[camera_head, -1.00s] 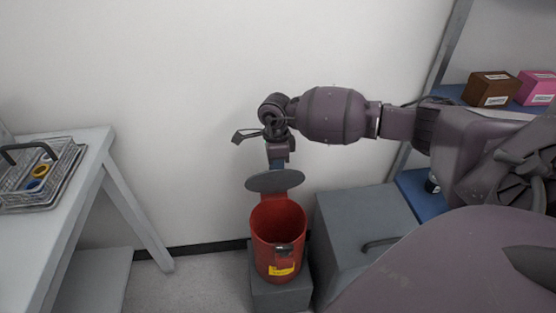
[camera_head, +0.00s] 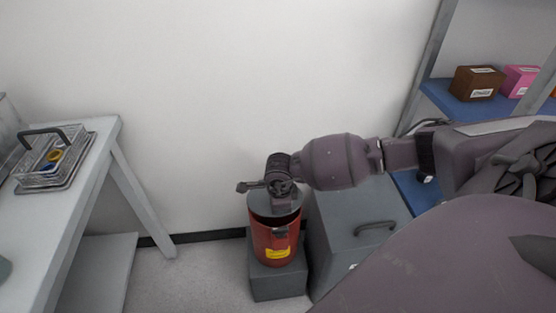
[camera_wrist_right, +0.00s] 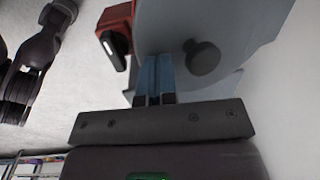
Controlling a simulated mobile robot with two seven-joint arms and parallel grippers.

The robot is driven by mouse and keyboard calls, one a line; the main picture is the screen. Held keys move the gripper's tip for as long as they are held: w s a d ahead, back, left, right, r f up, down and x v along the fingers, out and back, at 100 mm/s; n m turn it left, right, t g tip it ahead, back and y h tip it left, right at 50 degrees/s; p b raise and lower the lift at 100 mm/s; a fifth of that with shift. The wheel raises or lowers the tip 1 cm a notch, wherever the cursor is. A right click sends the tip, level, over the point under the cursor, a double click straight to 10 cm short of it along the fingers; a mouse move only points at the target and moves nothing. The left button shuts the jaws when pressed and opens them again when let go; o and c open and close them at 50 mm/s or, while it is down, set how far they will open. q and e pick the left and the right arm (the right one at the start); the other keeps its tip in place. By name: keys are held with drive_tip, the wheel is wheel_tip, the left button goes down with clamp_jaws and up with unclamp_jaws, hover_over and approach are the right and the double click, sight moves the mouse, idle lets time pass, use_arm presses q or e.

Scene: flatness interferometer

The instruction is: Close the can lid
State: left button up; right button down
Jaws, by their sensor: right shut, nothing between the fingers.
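The red can (camera_head: 275,243) with a yellow label stands upright on a grey block in the head view. Its grey lid (camera_head: 262,216) is low over the can's mouth, partly covered by my right wrist. I cannot tell if it sits flush on the rim. In the right wrist view the lid (camera_wrist_right: 240,25) is a large grey disc with a dark round knob, and part of the red can (camera_wrist_right: 115,20) shows beside it. My right gripper (camera_wrist_right: 157,60) is shut and empty, its blue fingertips at or against the lid. My left gripper is out of view.
A grey box with a handle (camera_head: 345,235) stands right beside the can. A table (camera_head: 75,195) with a wire basket (camera_head: 55,160) is at left. Shelves with a brown box (camera_head: 478,83) and a pink box (camera_head: 520,80) are at right. The wall is close behind.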

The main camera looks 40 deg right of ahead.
drive_tip(key=shift+s+a+f, duration=0.1)
drive_tip(key=shift+s+f, duration=0.05)
drive_tip(key=shift+f, duration=0.3)
drive_tip(key=shift+s+a+f, duration=0.1)
drive_tip(key=shift+s+f, duration=0.05)
drive_tip(key=shift+f, duration=0.3)
drive_tip(key=shift+s+a+f, duration=0.1)
drive_tip(key=shift+s+f, duration=0.05)
drive_tip(key=shift+f, duration=0.45)
drive_tip(key=r, duration=0.3)
drive_tip(key=r+p, duration=0.1)
drive_tip(key=r, duration=0.2)
drive_tip(key=r+p, duration=0.1)
drive_tip(key=r, duration=0.2)
drive_tip(key=shift+s+a+r, duration=0.2)
drive_tip(key=shift+s+r, duration=0.05)
drive_tip(key=shift+s, duration=0.05)
drive_tip(key=shift+s+r, duration=0.1)
drive_tip(key=shift+r, duration=0.5)
